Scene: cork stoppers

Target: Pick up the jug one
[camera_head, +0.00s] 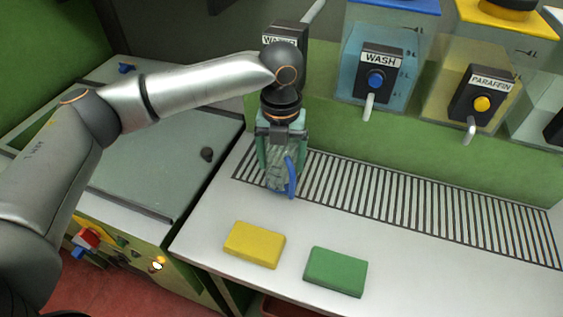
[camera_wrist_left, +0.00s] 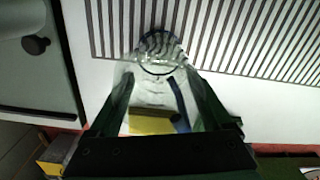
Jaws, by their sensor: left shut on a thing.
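The jug (camera_head: 280,176) is clear with a blue handle (camera_head: 291,176). In the head view it is upright at the left end of the slotted drain grate. My left gripper (camera_head: 279,150) reaches down over it from above, its green fingers on either side, shut on it. In the left wrist view the jug (camera_wrist_left: 158,50) shows between the fingers of the gripper (camera_wrist_left: 165,100), with its blue handle at the right. I cannot tell whether its base touches the counter. My right gripper is not in view.
A yellow block (camera_head: 254,244) and a green block (camera_head: 336,271) lie on the white counter in front. Dispensers marked WASH (camera_head: 381,70) and PARAFFIN (camera_head: 485,96) stand behind the grate (camera_head: 400,205). A grey lidded unit (camera_head: 150,165) is at the left.

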